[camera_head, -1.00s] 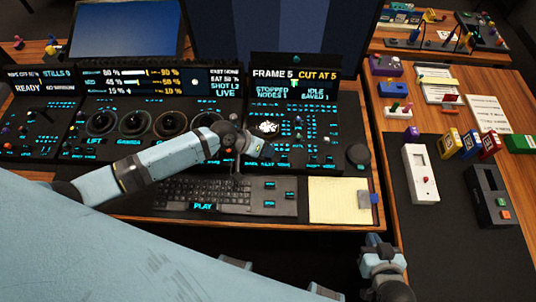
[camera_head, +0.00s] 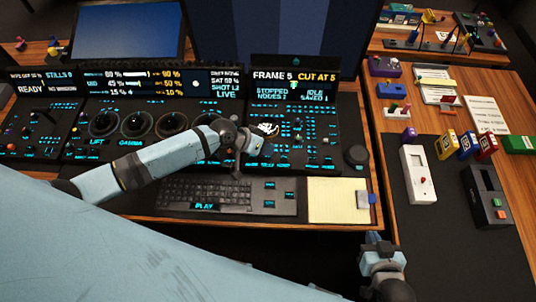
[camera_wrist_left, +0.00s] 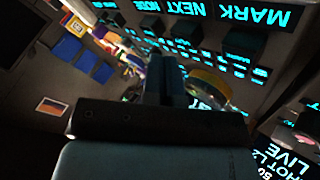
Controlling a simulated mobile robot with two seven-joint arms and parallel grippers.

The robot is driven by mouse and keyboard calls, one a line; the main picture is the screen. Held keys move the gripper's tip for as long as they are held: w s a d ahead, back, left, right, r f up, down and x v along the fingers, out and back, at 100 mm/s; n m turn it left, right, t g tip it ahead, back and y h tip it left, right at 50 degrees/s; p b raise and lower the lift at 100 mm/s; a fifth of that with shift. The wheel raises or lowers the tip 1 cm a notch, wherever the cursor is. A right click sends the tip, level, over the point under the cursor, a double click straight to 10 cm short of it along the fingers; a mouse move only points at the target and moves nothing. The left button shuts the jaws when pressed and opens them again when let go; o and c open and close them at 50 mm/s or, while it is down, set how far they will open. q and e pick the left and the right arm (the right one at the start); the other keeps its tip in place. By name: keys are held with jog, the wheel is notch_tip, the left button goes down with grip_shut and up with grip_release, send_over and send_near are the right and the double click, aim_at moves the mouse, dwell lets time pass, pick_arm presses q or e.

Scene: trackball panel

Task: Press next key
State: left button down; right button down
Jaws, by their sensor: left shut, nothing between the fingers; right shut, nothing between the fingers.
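My left gripper (camera_head: 259,146) is shut and empty, low over the panel (camera_head: 322,134) of lit cyan labels, beside the pale trackball (camera_head: 267,128). In the left wrist view its closed fingers (camera_wrist_left: 165,75) point into the panel, with the yellow-ringed trackball (camera_wrist_left: 210,86) just right of them. A cyan "NEXT NODE" label (camera_wrist_left: 188,6) shows at the top of that view, near dark keys (camera_wrist_left: 185,22). The fingers hide part of the panel, and I cannot tell whether they touch a key. My right gripper (camera_head: 374,238) is shut, at the lower right, away from the panel.
A keyboard (camera_head: 205,194) and a yellow notepad (camera_head: 332,201) lie in front of the panel. A dark knob (camera_head: 355,155) stands at its right corner. Dials (camera_head: 138,124) and screens (camera_head: 150,80) are left. A side table holds a white device (camera_head: 417,175) and coloured blocks (camera_head: 447,144).

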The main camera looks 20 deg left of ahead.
pick_arm(q)
jog(key=shift+r, duration=0.15)
notch_tip(320, 180, up, 5)
jog(key=p, duration=0.4)
jog(key=shift+p, duration=0.3)
dwell(0.3)
jog(key=s+a+t+y, duration=0.2)
jog(key=s+t, duration=0.1)
jog(key=s, duration=0.6)
jog(key=s+a+t+y, duration=0.3)
jog(key=s, duration=0.5)
jog(key=shift+s+t, duration=0.3)
jog(key=shift+s, duration=0.1)
